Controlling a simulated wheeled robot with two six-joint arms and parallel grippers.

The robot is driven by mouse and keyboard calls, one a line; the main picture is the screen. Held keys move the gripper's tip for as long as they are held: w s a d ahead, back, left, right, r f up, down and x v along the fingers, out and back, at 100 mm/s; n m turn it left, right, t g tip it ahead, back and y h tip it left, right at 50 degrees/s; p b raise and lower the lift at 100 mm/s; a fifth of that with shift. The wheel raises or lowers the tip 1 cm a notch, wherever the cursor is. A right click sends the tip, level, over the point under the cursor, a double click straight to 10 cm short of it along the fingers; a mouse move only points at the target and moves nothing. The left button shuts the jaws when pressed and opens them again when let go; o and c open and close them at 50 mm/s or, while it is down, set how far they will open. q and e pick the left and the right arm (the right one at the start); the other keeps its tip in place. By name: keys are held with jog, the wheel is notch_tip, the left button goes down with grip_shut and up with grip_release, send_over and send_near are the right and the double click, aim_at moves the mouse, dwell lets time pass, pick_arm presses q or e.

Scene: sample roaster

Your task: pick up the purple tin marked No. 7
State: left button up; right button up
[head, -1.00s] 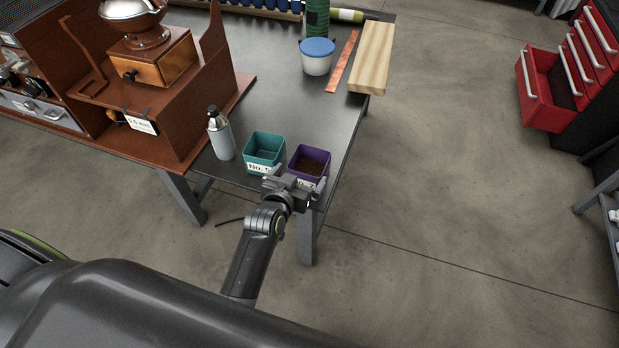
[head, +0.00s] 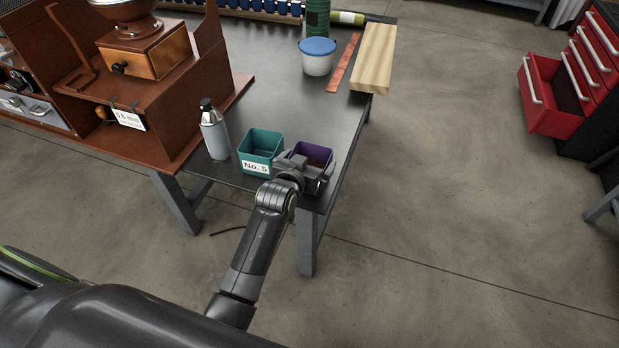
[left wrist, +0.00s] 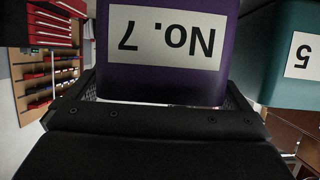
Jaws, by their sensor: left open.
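The purple tin (head: 314,152) stands at the near corner of the dark table, with brown contents inside. Its front is largely hidden in the head view by my left gripper (head: 310,178). In the left wrist view the purple tin (left wrist: 168,82) fills the upper middle, close up, its white No. 7 label upside down. My left gripper is open, with its jaws on either side of the tin's lower part in that view. I cannot tell whether they touch it. My right gripper is not in view.
The teal No. 5 tin (head: 261,146) stands close on the left of the purple one, also in the left wrist view (left wrist: 284,60). A grey bottle (head: 214,133) is further left. A blue-lidded tub (head: 317,57) and wooden block (head: 374,58) are farther back. The table edge is close on the right.

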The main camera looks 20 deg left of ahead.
pick_arm(q)
jog(key=shift+w+f+b, duration=0.2)
jog(key=shift+w+b, duration=0.1)
jog(key=shift+w, duration=0.25)
jog(key=c, duration=0.8)
